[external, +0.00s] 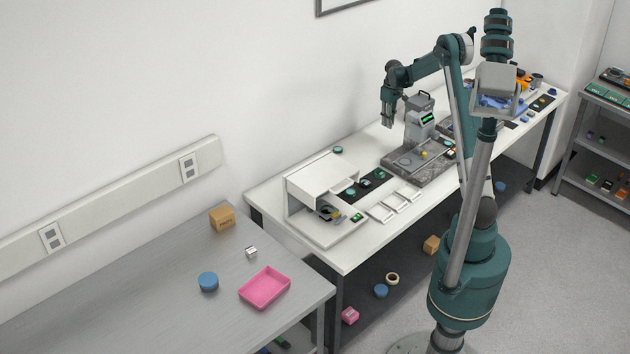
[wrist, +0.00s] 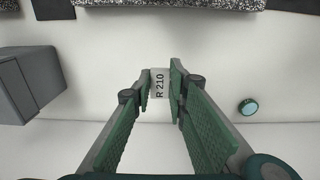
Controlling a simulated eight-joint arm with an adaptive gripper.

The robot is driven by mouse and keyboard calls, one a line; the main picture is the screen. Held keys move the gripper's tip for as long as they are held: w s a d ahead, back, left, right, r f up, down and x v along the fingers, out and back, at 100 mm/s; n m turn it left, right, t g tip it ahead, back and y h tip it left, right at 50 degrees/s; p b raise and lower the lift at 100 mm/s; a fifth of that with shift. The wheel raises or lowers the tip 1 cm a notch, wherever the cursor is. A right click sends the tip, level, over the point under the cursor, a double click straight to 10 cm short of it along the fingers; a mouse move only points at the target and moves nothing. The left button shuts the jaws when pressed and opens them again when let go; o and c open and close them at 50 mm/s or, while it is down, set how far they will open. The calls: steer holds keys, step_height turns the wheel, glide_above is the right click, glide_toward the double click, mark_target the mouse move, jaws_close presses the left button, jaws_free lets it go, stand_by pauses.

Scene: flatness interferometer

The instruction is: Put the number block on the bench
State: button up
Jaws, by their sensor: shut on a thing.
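The number block (wrist: 159,86) is small and pale, marked "R 210". In the wrist view it sits between the fingertips of my gripper (wrist: 160,78), which is shut on it. In the external view my gripper (external: 387,122) points down above the back of the white bench (external: 270,198), left of the grey instrument; the block cannot be made out there. The block appears held clear of the bench top, but the height of the gap is hard to tell.
A round teal-topped piece (wrist: 248,107) lies to the right in the wrist view. A white box-shaped housing (external: 318,180) stands at the bench's near end. A grey table (external: 160,290) is at left.

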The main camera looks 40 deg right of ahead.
steer(key=shift+s+d+r, duration=0.1)
steer(key=shift+s+d, duration=0.15)
steer(key=shift+d, duration=0.65)
glide_above(390, 142)
steer(key=shift+d+f, duration=0.1)
steer(key=shift+f, duration=3.05)
steer(key=shift+f, duration=0.1)
steer(key=shift+f, duration=1.75)
steer(key=shift+f, duration=0.15)
steer(key=o, duration=0.7)
